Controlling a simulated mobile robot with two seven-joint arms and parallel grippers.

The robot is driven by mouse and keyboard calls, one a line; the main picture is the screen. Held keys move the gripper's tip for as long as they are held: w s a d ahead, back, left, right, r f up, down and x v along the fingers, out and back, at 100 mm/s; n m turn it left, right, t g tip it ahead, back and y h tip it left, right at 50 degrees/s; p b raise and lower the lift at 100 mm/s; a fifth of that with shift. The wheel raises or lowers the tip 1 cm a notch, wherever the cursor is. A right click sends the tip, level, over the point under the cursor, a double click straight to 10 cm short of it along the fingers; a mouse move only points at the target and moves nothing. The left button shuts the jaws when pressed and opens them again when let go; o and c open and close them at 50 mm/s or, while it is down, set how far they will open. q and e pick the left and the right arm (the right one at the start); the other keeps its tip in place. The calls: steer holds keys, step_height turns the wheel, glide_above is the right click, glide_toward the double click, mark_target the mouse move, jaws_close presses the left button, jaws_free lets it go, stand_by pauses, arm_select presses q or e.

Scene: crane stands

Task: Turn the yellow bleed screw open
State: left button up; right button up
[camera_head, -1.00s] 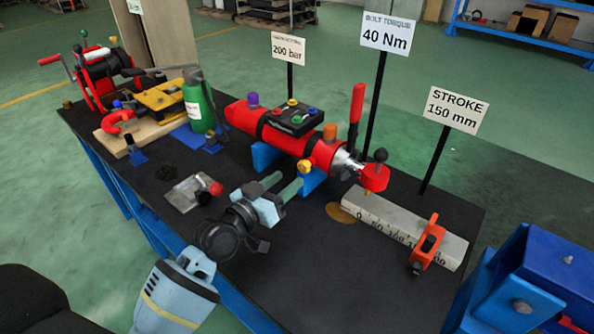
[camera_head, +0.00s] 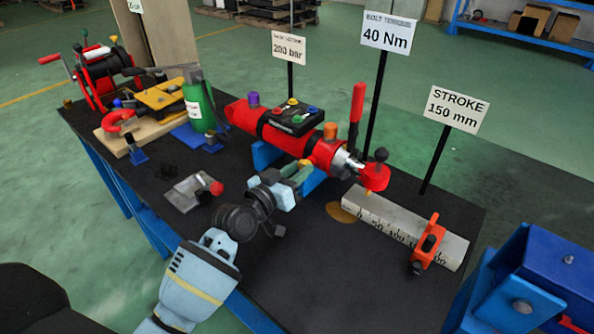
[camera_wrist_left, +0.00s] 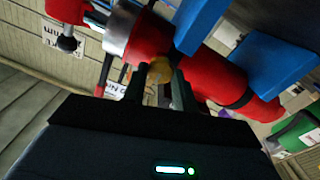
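The yellow bleed screw (camera_head: 306,163) sits on the side of the red cylinder (camera_head: 270,130), near its rod end, below an orange cap. My left gripper (camera_head: 299,171) reaches it from the front left with its fingers on either side of the screw. In the left wrist view the yellow screw (camera_wrist_left: 160,71) shows between the two fingertips, with the red cylinder (camera_wrist_left: 152,38) behind. The fingers look open around the screw; contact is too small to tell. The fingertips partly hide the screw in the head view. My right gripper is not in view.
Blue supports (camera_head: 312,180) hold the cylinder on the black tabletop (camera_head: 310,270). A metal scale bar (camera_head: 380,215) with an orange clamp (camera_head: 429,243) lies right. A grey plate with a red knob (camera_head: 216,188) lies left of my gripper. A green bottle (camera_head: 198,108) stands behind.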

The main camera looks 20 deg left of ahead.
arm_select(q)
steer(key=shift+c, duration=0.8)
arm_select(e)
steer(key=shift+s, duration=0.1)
